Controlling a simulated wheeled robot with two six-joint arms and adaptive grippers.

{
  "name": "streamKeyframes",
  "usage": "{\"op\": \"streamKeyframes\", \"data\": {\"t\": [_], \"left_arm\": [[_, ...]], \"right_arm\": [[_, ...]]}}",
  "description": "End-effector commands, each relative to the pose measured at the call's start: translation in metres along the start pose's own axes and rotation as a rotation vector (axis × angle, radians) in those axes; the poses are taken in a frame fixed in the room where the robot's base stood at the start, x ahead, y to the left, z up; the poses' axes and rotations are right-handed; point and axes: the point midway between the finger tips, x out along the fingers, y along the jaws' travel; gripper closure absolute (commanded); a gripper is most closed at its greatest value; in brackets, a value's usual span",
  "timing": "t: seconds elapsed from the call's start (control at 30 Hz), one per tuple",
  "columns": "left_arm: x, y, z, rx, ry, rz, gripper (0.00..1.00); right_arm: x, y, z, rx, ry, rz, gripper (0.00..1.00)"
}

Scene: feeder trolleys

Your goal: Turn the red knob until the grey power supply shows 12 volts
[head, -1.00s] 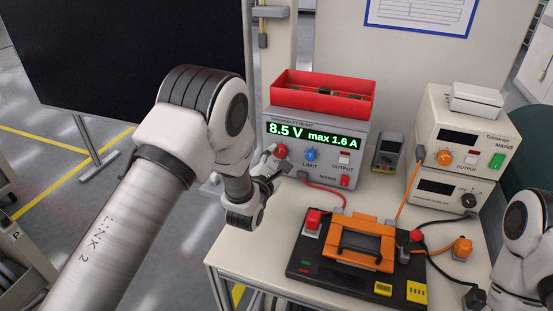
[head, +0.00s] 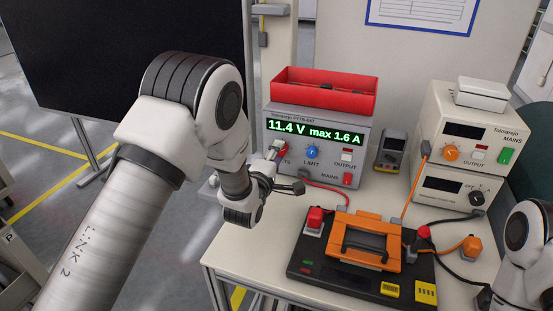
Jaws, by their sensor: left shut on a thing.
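The grey power supply (head: 325,172) stands at the back of the bench. Its green display (head: 315,132) reads 11.4 V max 1.6 A. The red knob (head: 281,146) is at the left of its front panel, partly hidden by my left gripper (head: 277,152). My left gripper is shut on the red knob; its fingertips are small in the picture. The blue LIMIT knob (head: 312,152) sits just right of it. My right arm shows at the lower right edge, but its gripper is out of view.
A red bin (head: 322,95) sits on top of the supply. A black battery with an orange cover (head: 360,245) lies in front, with red, orange and black leads. A multimeter (head: 391,150) and cream power units (head: 463,140) stand to the right.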

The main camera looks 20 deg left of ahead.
Motion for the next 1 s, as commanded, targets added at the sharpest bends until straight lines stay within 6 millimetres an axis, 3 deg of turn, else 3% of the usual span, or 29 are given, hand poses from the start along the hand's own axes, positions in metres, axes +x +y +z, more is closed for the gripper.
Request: {"op": "streamKeyframes", "data": {"t": [0.4, 0.93, 0.97, 1.0], "left_arm": [[-0.0001, -0.0008, 0.0004, 0.204, -0.001, -0.002, 0.96], [-0.0003, -0.0007, 0.0005, 0.229, -0.001, -0.003, 0.96], [-0.0003, -0.0007, 0.0005, 0.228, -0.001, -0.003, 0.51], [-0.0003, -0.0007, 0.0004, 0.228, -0.001, -0.003, 0.37]], "right_arm": [[0.0106, 0.0001, 0.0000, 0.000, 0.000, 0.000, 0.60], [0.0111, 0.0001, 0.0000, 0.000, 0.000, 0.000, 0.60], [0.0111, 0.0001, 0.0000, 0.000, 0.000, 0.000, 0.60], [0.0111, 0.0001, 0.0000, 0.000, 0.000, 0.000, 0.60]]}}
